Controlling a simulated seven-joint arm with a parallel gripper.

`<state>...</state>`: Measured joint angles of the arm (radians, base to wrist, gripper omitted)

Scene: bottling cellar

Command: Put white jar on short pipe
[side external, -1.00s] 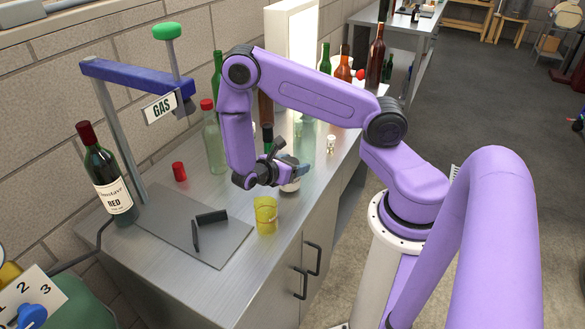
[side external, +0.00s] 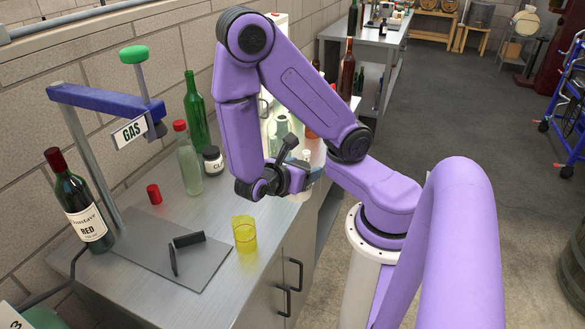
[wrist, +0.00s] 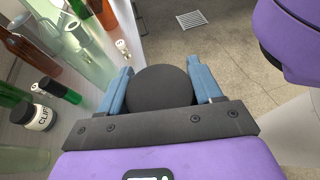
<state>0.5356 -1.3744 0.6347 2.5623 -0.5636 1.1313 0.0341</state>
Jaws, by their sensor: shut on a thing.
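My gripper (wrist: 160,85) is shut on a jar whose round black lid (wrist: 162,88) fills the space between the blue fingers in the wrist view. In the side external view, a little of the jar's white body (side external: 301,195) shows under my gripper (side external: 304,174), near the counter's right edge; whether it is clear of the counter is hard to tell. On the dark grey mat (side external: 130,243), left of and nearer than the gripper, are a short black pipe-like piece (side external: 189,239) lying on its side and a thin black upright piece (side external: 173,261) touching or close to it.
A yellow cup (side external: 245,236) stands between mat and gripper. A black-lidded labelled jar (side external: 212,161), a clear red-capped bottle (side external: 188,162) and a green bottle (side external: 196,115) stand behind. A wine bottle (side external: 78,205) and the GAS stand (side external: 92,150) are at left; a red cap (side external: 153,194) lies near.

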